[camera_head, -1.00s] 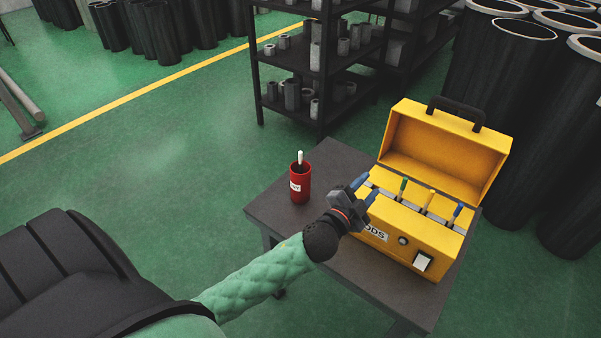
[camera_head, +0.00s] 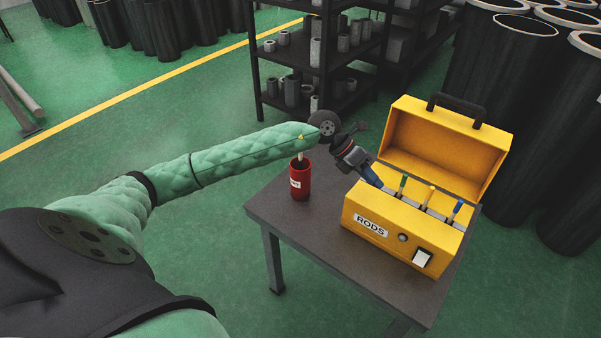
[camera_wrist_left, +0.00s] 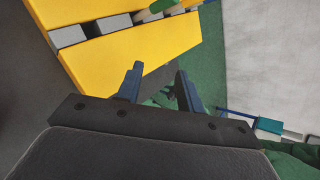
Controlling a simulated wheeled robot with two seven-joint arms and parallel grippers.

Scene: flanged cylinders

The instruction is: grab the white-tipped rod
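My left gripper (camera_head: 374,181) is at the left end of the open yellow box (camera_head: 403,233), right of the cup. In the left wrist view its fingers (camera_wrist_left: 157,72) are apart with nothing between them. My right gripper is not in view.
The dark table (camera_head: 305,222) has free room in front of the cup and box. The box's raised lid (camera_head: 447,142) stands behind the rods. A dark shelf (camera_head: 318,60) with grey cylinders is behind the table, and large black cylinders (camera_head: 510,110) stand at the right.

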